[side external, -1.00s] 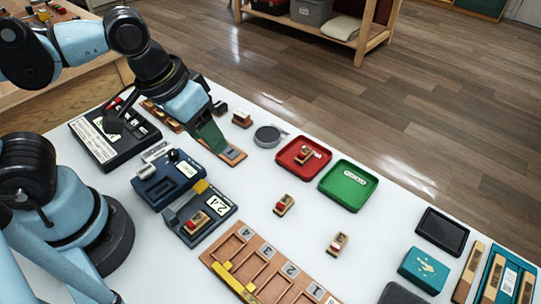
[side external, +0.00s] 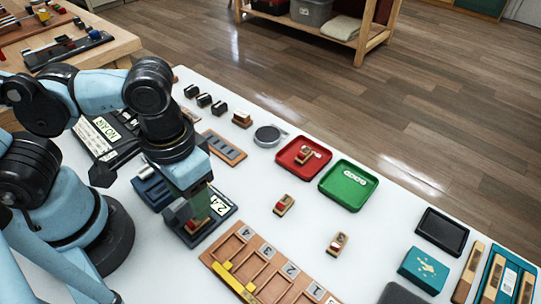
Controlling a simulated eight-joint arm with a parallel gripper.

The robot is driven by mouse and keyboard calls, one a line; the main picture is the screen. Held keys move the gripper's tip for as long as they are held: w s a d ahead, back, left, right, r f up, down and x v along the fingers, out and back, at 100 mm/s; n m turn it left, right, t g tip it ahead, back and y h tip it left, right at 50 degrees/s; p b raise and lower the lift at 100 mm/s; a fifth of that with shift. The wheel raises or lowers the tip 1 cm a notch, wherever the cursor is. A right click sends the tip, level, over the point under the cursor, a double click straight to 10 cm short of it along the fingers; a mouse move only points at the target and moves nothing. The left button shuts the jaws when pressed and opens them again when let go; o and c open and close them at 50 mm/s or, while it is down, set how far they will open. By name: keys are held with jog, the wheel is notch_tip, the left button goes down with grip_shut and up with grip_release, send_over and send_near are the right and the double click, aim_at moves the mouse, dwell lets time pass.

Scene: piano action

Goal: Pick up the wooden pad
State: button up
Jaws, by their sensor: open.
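Several small wooden pads with red or white tops are in the side external view. One wooden pad (side external: 193,223) sits in a dark blue fixture (side external: 228,215) labelled 2.4, mostly hidden by my gripper. My gripper (side external: 199,211) points down over this fixture, open, its fingers close around or just above that pad; I cannot tell whether they touch it. Another wooden pad (side external: 284,205) and a third (side external: 338,244) lie loose on the white table. One more (side external: 304,156) lies in a red tray (side external: 288,155).
A green tray (side external: 349,193) stands beside the red one. A brown slotted board (side external: 244,239) with numbered slots and a yellow bar (side external: 232,281) lies in front. A round grey dish (side external: 267,135) stands at the back.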

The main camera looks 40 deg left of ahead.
aim_at(197, 223)
jog(key=shift+s+a+f, duration=0.1)
jog(key=shift+a+f, duration=0.05)
jog(key=shift+f, duration=1.45)
jog(key=shift+a+f, duration=0.15)
jog(key=shift+f, duration=1.45)
grip_shut()
